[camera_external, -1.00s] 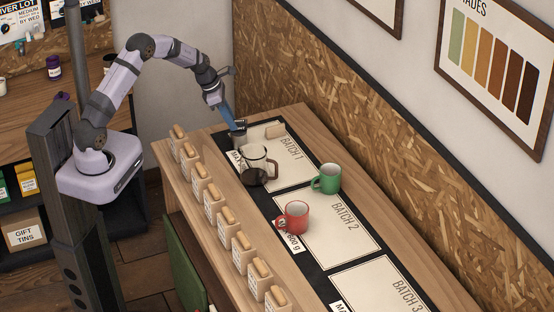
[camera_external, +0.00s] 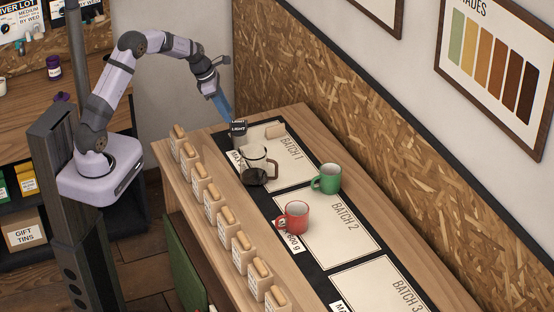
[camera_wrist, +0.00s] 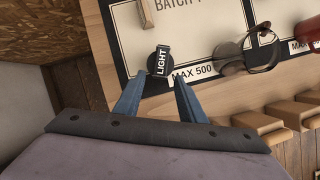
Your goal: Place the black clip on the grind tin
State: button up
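The black clip (camera_external: 238,128) carries a white LIGHT label and sits at the top rim of the dark grind tin (camera_external: 239,142), at the far end of the table. In the wrist view, the clip (camera_wrist: 161,60) lies just beyond my fingertips, with the dark round tin (camera_wrist: 156,82) partly under it. How firmly the clip grips the rim cannot be told. My gripper (camera_external: 228,113) is above and slightly left of the clip in the external view. In the wrist view, its blue fingers (camera_wrist: 160,83) are apart with nothing held between them.
A glass jug (camera_external: 256,160) stands close to the tin. A green mug (camera_external: 327,180) and a red mug (camera_external: 293,218) stand farther along the black mat. A small wooden block (camera_external: 275,130) lies on the Batch 1 panel. Several clipped bags (camera_external: 213,203) line the table's left edge.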

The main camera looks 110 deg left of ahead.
jog(key=b+v, duration=0.1)
jog(key=v, duration=0.6)
jog(key=shift+s+r, duration=0.15)
jog(key=shift+r, duration=0.05)
jog(key=w+d+m+h, duration=0.1)
jog(key=w+d+m, duration=0.65)
jog(key=d, duration=0.25)
jog(key=w+d+f+m+g, duration=0.1)
jog(key=d+m, duration=0.4)
jog(key=d, duration=0.2)
jog(key=w+d+f+m+h, duration=0.1)
jog(key=w+d+m, duration=0.1)
jog(key=d+m, duration=0.3)
jog(key=w+d+f+m+g, duration=0.1)
jog(key=d+m, duration=0.5)
jog(key=d, duration=0.4)
jog(key=shift+w+d+f+g, duration=0.15)
jog(key=shift+d+f+g, duration=0.15)
jog(key=shift+d+f, duration=0.1)
jog(key=s+d+f+m, duration=0.1)
jog(key=s+d+m, duration=0.3)
jog(key=d+m, duration=0.3)
jog(key=s+d+f+m+g, duration=0.1)
jog(key=s+d+f+m, duration=0.1)
jog(key=s+d+m, duration=0.3)
jog(key=d+m, duration=0.3)
jog(key=m, duration=0.2)
jog(key=shift+s+f+g, duration=0.2)
jog(key=shift+f+g, duration=0.1)
jog(key=shift+f, duration=0.05)
